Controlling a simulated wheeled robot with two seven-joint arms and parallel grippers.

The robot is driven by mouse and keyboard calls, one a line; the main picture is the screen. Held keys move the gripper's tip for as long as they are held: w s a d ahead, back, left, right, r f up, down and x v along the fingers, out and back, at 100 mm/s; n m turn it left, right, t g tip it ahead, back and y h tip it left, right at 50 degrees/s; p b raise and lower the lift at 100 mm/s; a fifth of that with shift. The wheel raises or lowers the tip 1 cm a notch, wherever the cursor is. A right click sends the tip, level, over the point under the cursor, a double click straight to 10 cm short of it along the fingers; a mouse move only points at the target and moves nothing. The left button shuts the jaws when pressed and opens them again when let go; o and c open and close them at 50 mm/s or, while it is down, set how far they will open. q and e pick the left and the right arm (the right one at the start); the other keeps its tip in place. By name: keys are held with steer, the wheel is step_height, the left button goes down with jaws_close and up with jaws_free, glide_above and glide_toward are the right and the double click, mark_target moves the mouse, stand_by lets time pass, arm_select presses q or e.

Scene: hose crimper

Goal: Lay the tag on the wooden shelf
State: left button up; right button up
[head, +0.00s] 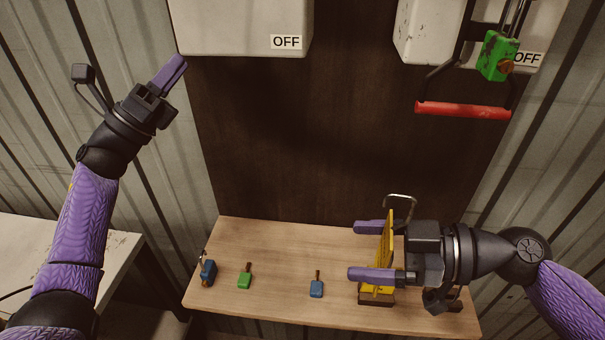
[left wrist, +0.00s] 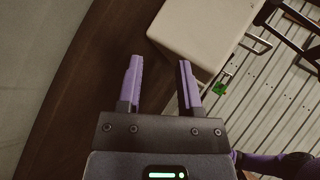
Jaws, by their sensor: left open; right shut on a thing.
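The wooden shelf (head: 280,303) runs across the lower middle of the head view. My right gripper (head: 371,250) is above the shelf's right part, shut on a yellow tag (head: 388,243) that stands edge-on between its fingers. A metal loop (head: 401,199) shows at the tag's top. I cannot tell whether the tag touches the shelf; its lower end is partly hidden by a finger. My left gripper (head: 167,78) is open and empty, raised in front of the wall at upper left, away from the shelf. Its open fingers also show in the left wrist view (left wrist: 160,88).
A blue padlock (head: 208,271), a green padlock (head: 245,276) and another blue padlock (head: 317,288) stand on the shelf. A dark wooden block (head: 375,299) sits under the right gripper. Above are two white OFF boxes (head: 240,25) (head: 415,35), a red handle (head: 462,110) and a green lock (head: 497,57).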

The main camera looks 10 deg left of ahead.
arm_select(q)
steer(key=s+d+f+m+g, duration=0.2)
steer(key=s+d+m+g, duration=0.3)
steer(key=d+g, duration=0.3)
steer(key=s+d+f+m+g, duration=0.2)
steer(key=s+d+m+g, duration=0.3)
steer(key=d, duration=0.8)
steer(key=s+d+f+m+g, duration=0.3)
steer(key=s+d+m+g, duration=0.2)
steer(key=d+m+g, duration=0.4)
steer(key=shift+s+d+m+g, duration=0.25)
steer(key=shift+d+m+g, duration=0.15)
steer(key=shift+d+g, duration=0.65)
steer(key=shift+f, duration=0.1)
